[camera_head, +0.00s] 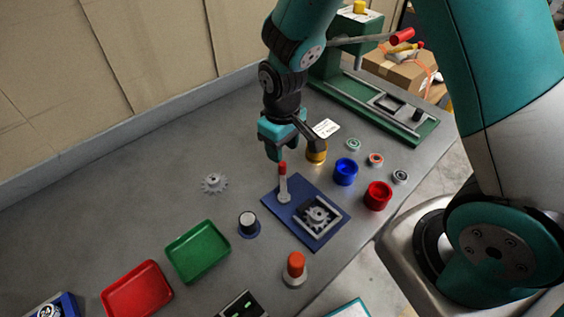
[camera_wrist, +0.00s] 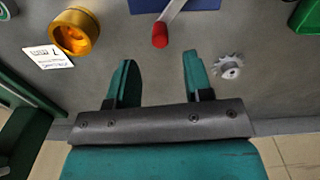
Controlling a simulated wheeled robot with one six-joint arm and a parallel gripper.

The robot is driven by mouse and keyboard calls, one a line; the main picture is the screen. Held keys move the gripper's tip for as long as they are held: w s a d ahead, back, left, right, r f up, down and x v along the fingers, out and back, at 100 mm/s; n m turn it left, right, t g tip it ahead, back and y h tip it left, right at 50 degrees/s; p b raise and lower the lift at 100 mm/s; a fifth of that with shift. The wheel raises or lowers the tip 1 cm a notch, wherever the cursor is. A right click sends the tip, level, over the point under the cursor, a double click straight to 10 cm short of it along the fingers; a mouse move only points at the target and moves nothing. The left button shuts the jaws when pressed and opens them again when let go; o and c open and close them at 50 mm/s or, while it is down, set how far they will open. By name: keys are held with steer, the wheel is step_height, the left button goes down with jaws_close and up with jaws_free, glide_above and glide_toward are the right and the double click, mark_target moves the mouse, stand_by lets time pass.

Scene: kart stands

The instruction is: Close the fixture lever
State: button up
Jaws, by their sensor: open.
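The fixture is a blue plate (camera_head: 318,238) with a grey square frame (camera_head: 319,215) holding a gear. Its lever (camera_head: 283,183) has a grey shaft and a red tip, and stands roughly upright at the plate's left side in the head view. In the wrist view the lever's red tip (camera_wrist: 160,35) lies ahead of the fingers, roughly between their lines. The blue plate's edge shows at the top. My gripper (camera_head: 276,152) is open and empty, just above and behind the lever; its fingers also show in the wrist view (camera_wrist: 158,82). They appear apart from the lever.
A yellow ring (camera_head: 316,153) and a white card (camera_head: 326,128) lie close to my gripper. A loose gear (camera_head: 215,183) lies left. Blue (camera_head: 345,172) and red (camera_head: 378,195) cups stand right of the plate. A green press (camera_head: 375,100) stands behind. Bare table lies to the left.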

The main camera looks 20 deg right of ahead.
mark_target(282, 166)
step_height(282, 166, down, 7)
steer(key=shift+r+p, duration=0.15)
steer(key=shift+p, duration=0.25)
